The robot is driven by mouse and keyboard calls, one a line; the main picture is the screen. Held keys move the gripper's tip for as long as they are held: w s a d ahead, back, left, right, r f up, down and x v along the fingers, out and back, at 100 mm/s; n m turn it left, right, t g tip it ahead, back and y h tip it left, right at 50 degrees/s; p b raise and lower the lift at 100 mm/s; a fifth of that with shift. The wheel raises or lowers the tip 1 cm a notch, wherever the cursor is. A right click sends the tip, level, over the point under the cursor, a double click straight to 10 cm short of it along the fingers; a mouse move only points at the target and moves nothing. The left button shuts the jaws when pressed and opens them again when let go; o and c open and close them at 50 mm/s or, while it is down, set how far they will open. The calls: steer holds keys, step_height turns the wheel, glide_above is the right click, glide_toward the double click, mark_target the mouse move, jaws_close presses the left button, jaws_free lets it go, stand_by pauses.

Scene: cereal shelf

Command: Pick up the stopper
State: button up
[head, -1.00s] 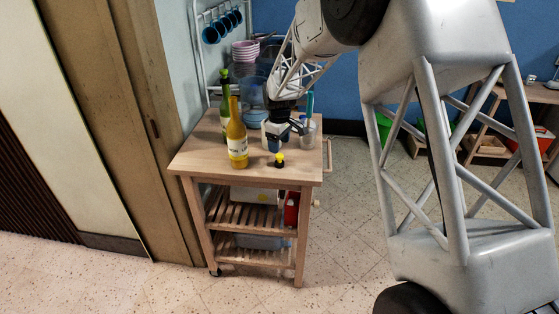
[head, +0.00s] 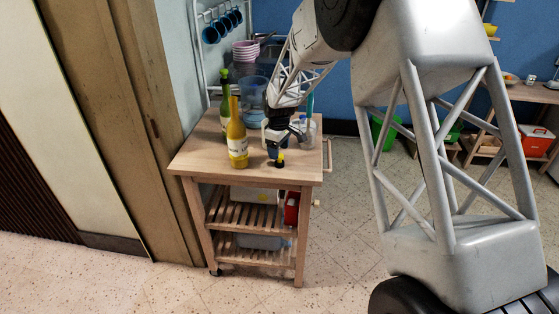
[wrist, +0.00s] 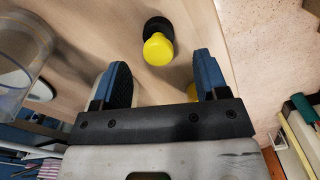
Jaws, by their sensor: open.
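The stopper, a small piece with a yellow knob and a black part, stands on the wooden cart top near its front edge in the head view (head: 280,162). In the wrist view the stopper (wrist: 159,48) lies just beyond the fingertips, roughly centred between them. My gripper (wrist: 162,78) is open, with its two blue-padded fingers apart and nothing between the pads. In the head view my gripper (head: 276,149) is just above the stopper and partly overlaps it. I cannot tell the exact height gap.
A yellow bottle (head: 237,145) stands left of my gripper, with a green bottle (head: 224,92) behind it. A clear jar (head: 309,134) stands behind right; a clear container (wrist: 22,50) shows at left in the wrist view. The cart's front top (head: 210,166) is mostly bare.

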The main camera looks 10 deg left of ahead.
mark_target(280, 160)
steer(key=shift+d+f, duration=0.15)
steer(key=shift+f, duration=2.45)
steer(key=c, duration=0.9)
